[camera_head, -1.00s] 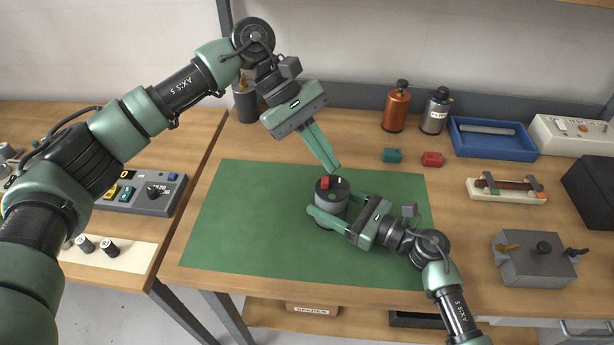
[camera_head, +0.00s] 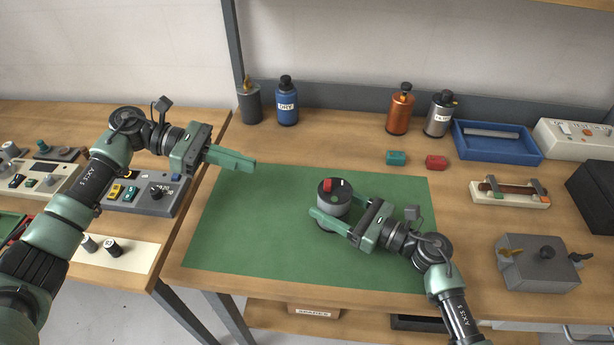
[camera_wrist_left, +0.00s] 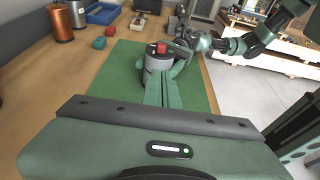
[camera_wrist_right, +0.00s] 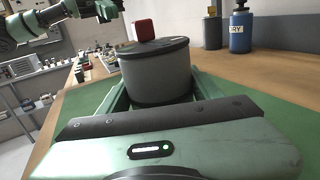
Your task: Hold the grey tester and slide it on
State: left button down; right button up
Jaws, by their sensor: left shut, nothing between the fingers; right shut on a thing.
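The grey tester (camera_head: 333,203) is a round grey cylinder with a dark rim and a red switch (camera_head: 328,185) on top. It stands upright on the green mat (camera_head: 250,235). My right gripper (camera_head: 328,222) is shut on its sides; in the right wrist view the tester (camera_wrist_right: 155,75) sits between the two fingers. My left gripper (camera_head: 253,165) is shut and empty, above the mat's far left corner, apart from the tester. The left wrist view shows the tester (camera_wrist_left: 158,62) beyond its closed fingers (camera_wrist_left: 162,92).
A teal block (camera_head: 397,158) and a red block (camera_head: 436,162) lie behind the mat. Blue (camera_head: 287,103), orange (camera_head: 399,110) and silver (camera_head: 438,115) bottles stand at the back. A blue tray (camera_head: 495,152) and grey box (camera_head: 537,265) are at right. The mat's left part is clear.

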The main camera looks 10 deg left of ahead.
pick_arm(q)
send_near(326, 182)
jog(key=f+x, duration=0.1)
jog(key=x, duration=0.5)
jog(key=shift+w+d, duration=0.1)
jog(key=shift+d, duration=0.05)
jog(key=shift+d, duration=2)
jog(key=shift+a, duration=0.25)
pick_arm(e)
jog(key=shift+s, duration=0.1)
pick_arm(q)
jog(key=f+v, duration=0.1)
jog(key=v, duration=1.2)
jog(key=shift+a+r, duration=0.15)
jog(key=shift+a, duration=0.35)
